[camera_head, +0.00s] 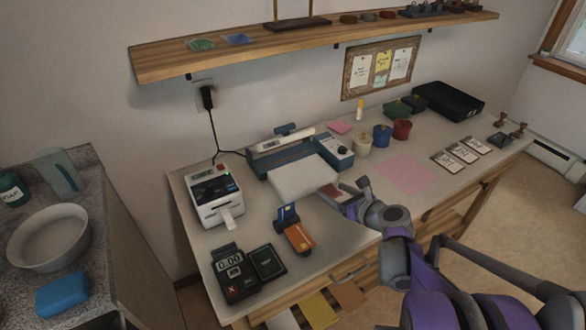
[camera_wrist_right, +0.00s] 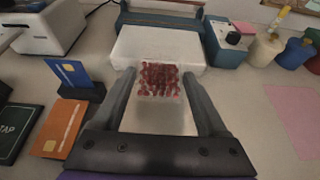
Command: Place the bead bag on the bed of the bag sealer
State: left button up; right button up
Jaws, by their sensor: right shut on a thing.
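The bead bag (camera_wrist_right: 159,78) is a clear pouch with dark red beads at its far end. My right gripper (camera_head: 338,194) is shut on it, with one finger along each side in the right wrist view. In the head view the bag's red beads (camera_head: 329,190) show just off the bed's front right corner. The bag sealer (camera_head: 318,146) is blue-grey with a white top bar and a control box with a knob. Its white bed (camera_head: 300,180) juts toward me. The bag's far end overlaps the bed's front edge in the wrist view; I cannot tell whether they touch. My left gripper is not in view.
A label printer (camera_head: 214,196) stands left of the sealer. A payment terminal (camera_head: 233,275) is nearer. Cups (camera_head: 382,135) stand right of the sealer; a pink sheet (camera_head: 403,174) lies flat.

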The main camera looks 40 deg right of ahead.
send_over(301, 171)
jog(key=shift+s+b, duration=0.1)
jog(key=shift+b, duration=0.25)
jog(key=shift+f+b, duration=0.3)
jog(key=shift+f, duration=1.5)
jog(key=shift+f, duration=0.15)
jog(key=o, duration=1.2)
jog(key=shift+o, duration=0.2)
jog(key=shift+r, duration=0.3)
jog(key=p+v, duration=0.1)
jog(key=v, duration=1.1)
jog(key=shift+a, duration=0.1)
